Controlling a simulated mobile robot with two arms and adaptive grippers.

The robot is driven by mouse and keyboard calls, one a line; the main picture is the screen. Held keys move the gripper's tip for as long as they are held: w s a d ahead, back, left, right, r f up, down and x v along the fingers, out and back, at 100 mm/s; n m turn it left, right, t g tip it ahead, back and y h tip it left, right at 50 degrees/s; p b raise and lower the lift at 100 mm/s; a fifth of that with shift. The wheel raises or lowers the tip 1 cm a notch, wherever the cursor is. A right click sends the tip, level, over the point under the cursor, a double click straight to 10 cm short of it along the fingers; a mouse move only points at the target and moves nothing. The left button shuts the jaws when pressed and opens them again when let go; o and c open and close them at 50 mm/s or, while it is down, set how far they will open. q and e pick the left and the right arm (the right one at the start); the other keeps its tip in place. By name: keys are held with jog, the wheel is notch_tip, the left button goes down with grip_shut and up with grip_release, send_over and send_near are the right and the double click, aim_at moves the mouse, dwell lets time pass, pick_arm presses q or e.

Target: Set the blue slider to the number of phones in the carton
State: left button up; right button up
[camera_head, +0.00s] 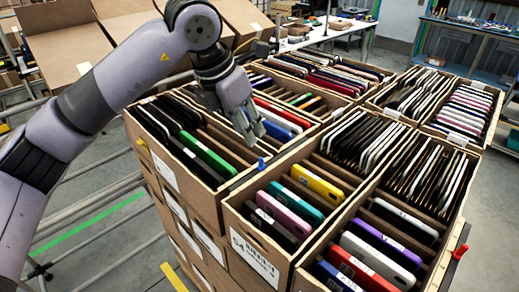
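A small blue slider (261,163) shows at the rim between the rear left carton and the front carton. My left gripper (252,133) hangs pointing down above the cartons, a little above and left of the blue slider in the picture, apart from it. Its fingers look close together; the gap between them is unclear. The front carton (255,257) holds phones in yellow, teal, pink and dark colours, with more dark ones behind. The rear left carton (160,172) holds a green phone and several dark ones. Which carton the task means is not clear. My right gripper is not in view.
Neighbouring cartons full of upright phones fill the middle and right. A red slider (460,252) sits on the right carton's edge. Open empty cartons (62,45) stand at the back left beside metal rails. A white table (330,32) and a workbench (475,28) stand behind.

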aim_at(261, 158)
pick_arm(q)
jog(key=p+x, duration=0.2)
jog(key=x, duration=0.7)
jog(key=shift+d+f+p, duration=0.15)
jog(key=shift+f+p, duration=0.05)
jog(key=shift+p, duration=0.2)
jog(key=shift+w+d+f, duration=0.15)
jog(key=shift+w+f, duration=0.05)
jog(key=shift+f, duration=0.35)
jog(key=shift+c, duration=0.6)
grip_shut()
